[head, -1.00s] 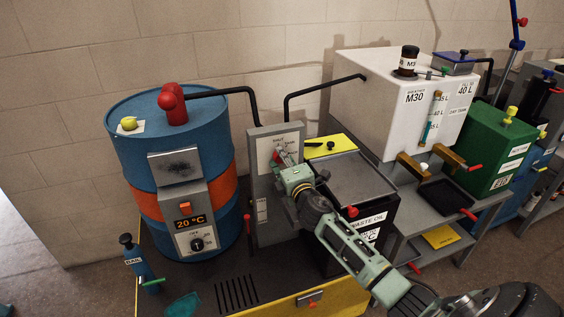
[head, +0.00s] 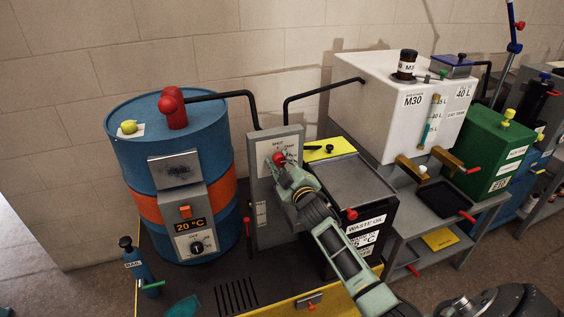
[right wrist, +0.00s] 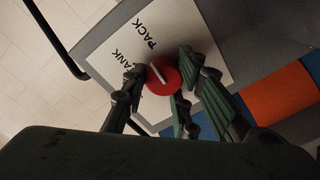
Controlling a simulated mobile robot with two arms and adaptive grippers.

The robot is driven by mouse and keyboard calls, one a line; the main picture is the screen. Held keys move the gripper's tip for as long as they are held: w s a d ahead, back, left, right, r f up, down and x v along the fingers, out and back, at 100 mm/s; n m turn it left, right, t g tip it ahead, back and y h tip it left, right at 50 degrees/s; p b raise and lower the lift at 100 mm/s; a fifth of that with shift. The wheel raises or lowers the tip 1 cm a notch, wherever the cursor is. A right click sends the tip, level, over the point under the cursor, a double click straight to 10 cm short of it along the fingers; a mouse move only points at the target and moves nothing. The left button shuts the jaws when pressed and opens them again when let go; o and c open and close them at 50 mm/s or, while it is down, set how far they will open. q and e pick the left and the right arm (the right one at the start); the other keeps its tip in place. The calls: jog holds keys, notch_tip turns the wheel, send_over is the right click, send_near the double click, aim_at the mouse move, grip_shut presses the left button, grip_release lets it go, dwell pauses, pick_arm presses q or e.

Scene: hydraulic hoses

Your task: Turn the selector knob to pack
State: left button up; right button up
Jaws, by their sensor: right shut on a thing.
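The selector knob (right wrist: 163,76) is a red disc with a white line, on a white plate (right wrist: 95,45) that reads TANK and PACK. In the right wrist view its white line slants toward the upper left, on the side of the two words; I cannot tell exactly which mark it meets. In the head view the red knob (head: 279,158) shows at the front of the grey panel (head: 262,215). My right gripper (head: 285,166) is shut on the knob, with fingers on both sides of it in the right wrist view (right wrist: 160,84). My left gripper is not in view.
A blue drum (head: 125,185) with an orange band stands left of the panel. The black waste oil bin (head: 365,240) is close on the right. Black pipes (head: 320,90) run above the panel. A white M30 tank (head: 380,115) stands farther right.

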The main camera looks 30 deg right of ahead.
jog(key=shift+d+r+m, duration=0.25)
jog(key=shift+r+m, duration=0.3)
jog(key=shift+m, duration=0.05)
grip_shut()
grip_release()
jog(key=o, duration=1)
jog(key=shift+d, duration=0.15)
jog(key=shift+f, duration=0.2)
jog(key=shift+f, duration=0.15)
jog(key=shift+a, duration=0.2)
jog(key=v, duration=1.2)
